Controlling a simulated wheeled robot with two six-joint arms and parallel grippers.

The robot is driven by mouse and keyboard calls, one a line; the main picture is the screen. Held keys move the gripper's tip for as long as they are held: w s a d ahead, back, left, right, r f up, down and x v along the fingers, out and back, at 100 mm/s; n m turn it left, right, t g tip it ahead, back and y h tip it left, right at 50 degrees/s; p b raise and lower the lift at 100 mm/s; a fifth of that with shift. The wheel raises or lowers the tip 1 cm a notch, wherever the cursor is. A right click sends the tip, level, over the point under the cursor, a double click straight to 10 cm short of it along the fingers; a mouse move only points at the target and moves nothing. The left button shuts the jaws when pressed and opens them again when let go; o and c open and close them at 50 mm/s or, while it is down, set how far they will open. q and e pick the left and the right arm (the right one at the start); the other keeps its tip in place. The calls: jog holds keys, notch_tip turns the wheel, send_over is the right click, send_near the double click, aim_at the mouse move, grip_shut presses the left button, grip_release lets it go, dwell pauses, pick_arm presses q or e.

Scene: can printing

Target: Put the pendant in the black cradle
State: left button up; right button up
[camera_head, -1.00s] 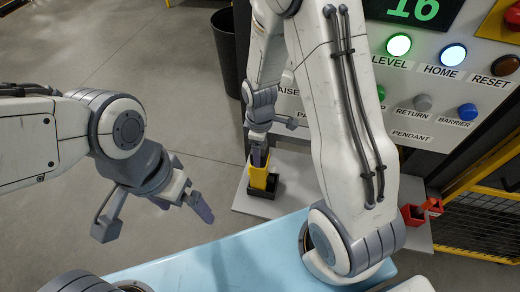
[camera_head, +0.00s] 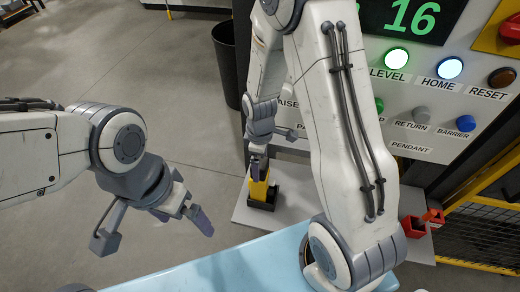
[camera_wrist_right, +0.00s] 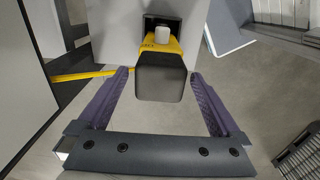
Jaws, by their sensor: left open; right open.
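The yellow pendant (camera_head: 259,190) with a dark upper part stands on the pale shelf. Its lower end appears to sit in the black cradle (camera_head: 276,197), though the cradle is partly hidden. My right gripper (camera_head: 258,168) is just above the pendant, fingers pointing down at it. In the right wrist view the pendant's dark end (camera_wrist_right: 160,83) lies between the two open fingers of the right gripper (camera_wrist_right: 160,78), with a gap on each side. The yellow body shows beyond it. My left gripper (camera_head: 165,228) is open and empty at left, over the floor.
The pale shelf (camera_head: 300,205) carries a red holder (camera_head: 413,227) at its right. A control panel (camera_head: 420,100) with lit buttons and labels rises behind. A light blue surface (camera_head: 240,268) lies in front. A black bin (camera_head: 228,70) stands behind; floor at left is clear.

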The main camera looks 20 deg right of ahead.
notch_tip(320, 180, up, 11)
jog(key=b, duration=0.2)
jog(key=shift+r, duration=0.15)
dwell(0.4)
notch_tip(320, 180, down, 12)
jog(key=shift+s+f+p, duration=0.1)
jog(key=shift+p, duration=1.15)
jog(key=shift+r, duration=0.5)
